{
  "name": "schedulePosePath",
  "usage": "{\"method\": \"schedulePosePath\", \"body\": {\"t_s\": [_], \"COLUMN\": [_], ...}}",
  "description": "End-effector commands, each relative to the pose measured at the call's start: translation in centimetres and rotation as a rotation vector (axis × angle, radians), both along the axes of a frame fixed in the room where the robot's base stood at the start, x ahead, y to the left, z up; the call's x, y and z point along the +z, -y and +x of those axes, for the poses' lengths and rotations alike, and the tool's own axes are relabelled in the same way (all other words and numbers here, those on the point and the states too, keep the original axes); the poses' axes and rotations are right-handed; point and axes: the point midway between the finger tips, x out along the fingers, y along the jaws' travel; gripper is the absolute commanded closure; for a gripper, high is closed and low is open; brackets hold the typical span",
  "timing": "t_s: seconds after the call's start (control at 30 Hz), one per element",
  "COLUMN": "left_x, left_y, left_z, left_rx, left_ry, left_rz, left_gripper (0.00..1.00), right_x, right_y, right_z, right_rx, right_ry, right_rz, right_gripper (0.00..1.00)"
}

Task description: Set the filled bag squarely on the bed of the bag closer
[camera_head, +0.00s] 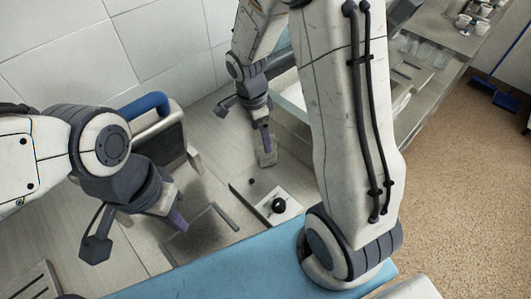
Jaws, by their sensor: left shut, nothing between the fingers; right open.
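A device with a blue bar handle (150,104) and a dark panel stands against the tiled wall at the left; it may be the bag closer. My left gripper (177,221) is shut and empty in front of it, above a thin grey frame (212,240) on the worktop. My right gripper (266,148) is open, pointing down further back, near a small grey piece at its fingertips that I cannot identify. No filled bag can be made out. My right arm hides part of the worktop.
A flat plate with a black knob (278,205) lies on the worktop (215,130) in the middle. A blue surface (230,268) runs along the front. Shelves (415,75) with cups stand at the right. A slatted piece (35,285) lies at the lower left.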

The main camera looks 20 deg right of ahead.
Motion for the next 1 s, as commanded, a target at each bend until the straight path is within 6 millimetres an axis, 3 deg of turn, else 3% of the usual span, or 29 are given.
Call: {"method": "schedulePosePath", "body": {"t_s": [0.3, 0.53, 0.73, 0.83, 1.0], "left_x": [0.6, 1.2, 2.4, 2.2, 2.2], "left_y": [0.0, 0.0, 0.0, 0.0, 0.0], "left_z": [0.0, 0.0, 0.0, 0.0, 0.0], "left_rx": [0.0, 0.001, 0.001, 0.001, 0.001], "left_ry": [0.0, 0.0, 0.0, 0.0, 0.0], "left_rz": [0.0, 0.0, 0.0, 0.0, 0.0], "left_gripper": [1.0, 1.0, 1.0, 1.0, 1.0], "right_x": [-4.4, -5.8, -8.2, -9.6, -10.2], "right_y": [0.8, 1.1, 2.1, 2.2, 2.2], "right_z": [-0.1, 0.1, 0.4, 0.5, 0.5], "right_rx": [-0.015, -0.014, -0.015, -0.012, -0.011], "right_ry": [-0.005, -0.003, -0.006, -0.005, -0.001], "right_rz": [-0.002, -0.001, 0.0, 0.0, 0.001], "right_gripper": [0.0, 0.0, 0.0, 0.0, 0.0]}}
